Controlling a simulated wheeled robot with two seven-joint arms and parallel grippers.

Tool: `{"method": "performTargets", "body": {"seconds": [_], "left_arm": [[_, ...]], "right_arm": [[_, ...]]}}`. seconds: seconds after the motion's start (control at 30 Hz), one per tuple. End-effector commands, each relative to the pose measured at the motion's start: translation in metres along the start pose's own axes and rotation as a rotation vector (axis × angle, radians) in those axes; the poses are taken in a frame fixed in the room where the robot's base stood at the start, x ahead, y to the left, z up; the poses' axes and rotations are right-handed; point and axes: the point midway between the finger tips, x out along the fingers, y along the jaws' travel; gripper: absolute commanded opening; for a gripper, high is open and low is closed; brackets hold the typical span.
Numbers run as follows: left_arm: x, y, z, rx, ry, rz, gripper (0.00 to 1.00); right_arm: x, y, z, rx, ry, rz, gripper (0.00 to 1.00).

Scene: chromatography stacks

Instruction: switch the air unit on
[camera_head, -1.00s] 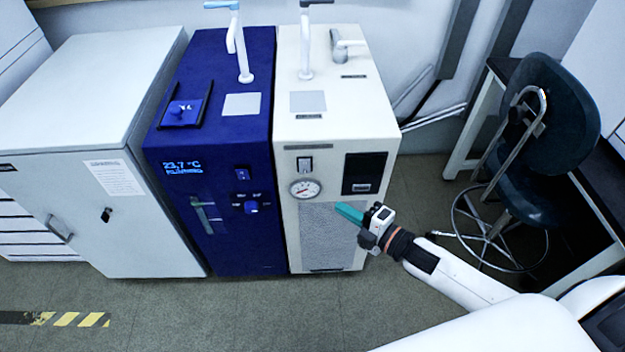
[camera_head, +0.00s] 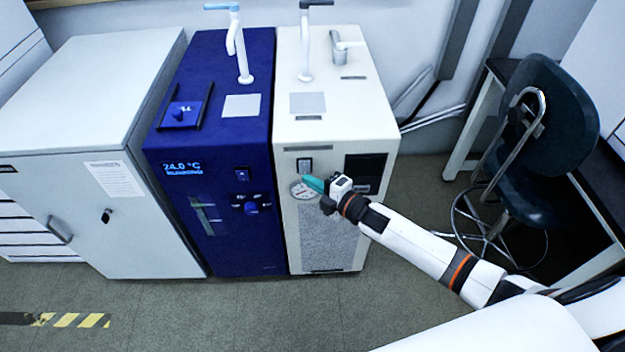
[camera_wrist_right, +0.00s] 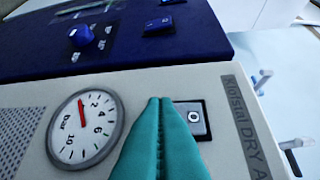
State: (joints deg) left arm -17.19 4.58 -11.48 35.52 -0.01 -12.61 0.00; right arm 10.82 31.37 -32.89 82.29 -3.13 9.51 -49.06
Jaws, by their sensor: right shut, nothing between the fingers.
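The air unit (camera_head: 348,108) is the cream cabinet right of the blue one. Its rocker switch (camera_head: 304,164) is on the upper front, above a round bar gauge (camera_head: 299,189). In the right wrist view the switch (camera_wrist_right: 193,119) has a grey rocker with a circle mark in a black frame, and the gauge (camera_wrist_right: 85,129) has a red needle. My right gripper (camera_head: 307,180) has teal fingers, shut and empty, with tips just below the switch. In the wrist view the fingertips (camera_wrist_right: 160,100) lie right beside the switch; contact cannot be told. My left gripper is out of view.
The blue unit (camera_head: 222,220) with a 24.0 °C display, a knob and its own switch (camera_head: 241,174) stands directly left. A white cabinet (camera_head: 150,225) is further left. A dark stool (camera_head: 548,115) stands right. The floor in front is clear.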

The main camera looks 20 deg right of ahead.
Motion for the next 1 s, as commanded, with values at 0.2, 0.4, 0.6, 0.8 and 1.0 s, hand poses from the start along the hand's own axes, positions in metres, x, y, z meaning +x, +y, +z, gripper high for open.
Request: {"method": "performTargets", "body": {"seconds": [0.2,0.4,0.6,0.8,1.0], "left_arm": [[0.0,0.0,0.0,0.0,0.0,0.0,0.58],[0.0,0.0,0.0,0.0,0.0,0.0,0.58],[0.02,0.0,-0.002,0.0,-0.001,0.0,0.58],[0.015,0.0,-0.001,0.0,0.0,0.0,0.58],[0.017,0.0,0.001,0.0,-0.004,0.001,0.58]], "right_arm": [[0.004,0.0,-0.004,0.001,0.0,0.0,0.0],[0.004,0.0,-0.004,0.001,0.0,0.0,0.0],[0.008,0.008,-0.008,-0.031,0.0,-0.035,0.0],[0.008,0.001,-0.008,-0.041,-0.001,-0.042,0.0],[0.007,0.003,-0.008,-0.041,-0.001,-0.042,0.0]]}}
